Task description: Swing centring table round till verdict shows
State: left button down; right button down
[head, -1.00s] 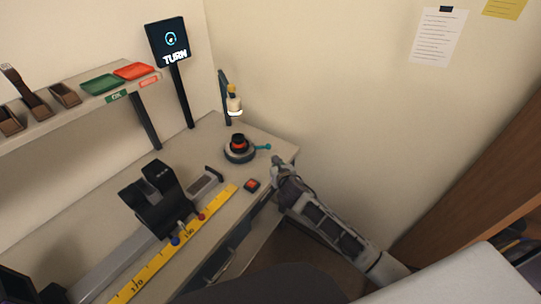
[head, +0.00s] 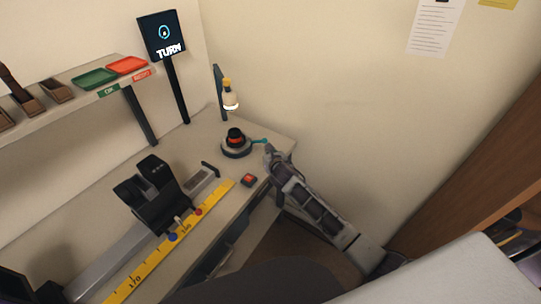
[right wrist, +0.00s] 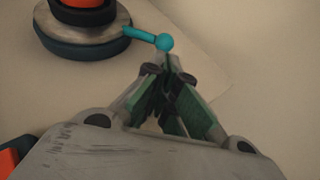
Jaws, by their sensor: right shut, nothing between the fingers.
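The centring table (head: 236,148) is a dark round base with a grey metal top, at the back right of the bench. A black and red lens part (head: 235,135) sits on it. Its teal handle (head: 259,141) points right and ends in a ball; it also shows in the right wrist view (right wrist: 148,38). My right gripper (right wrist: 166,70) is shut and empty, with its fingertips right at the ball, seemingly touching it. In the head view the gripper (head: 268,150) is small beside the handle. The screen (head: 162,36) reads TURN below a ring with a small mark. My left gripper is out of view.
A lamp-like post (head: 229,100) stands behind the table. A shelf (head: 60,110) holds green and red trays. A wall rises close on the right.

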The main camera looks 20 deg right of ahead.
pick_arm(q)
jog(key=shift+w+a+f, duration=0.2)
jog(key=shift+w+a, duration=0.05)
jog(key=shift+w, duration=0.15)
pick_arm(e)
jog(key=shift+x, duration=1.85)
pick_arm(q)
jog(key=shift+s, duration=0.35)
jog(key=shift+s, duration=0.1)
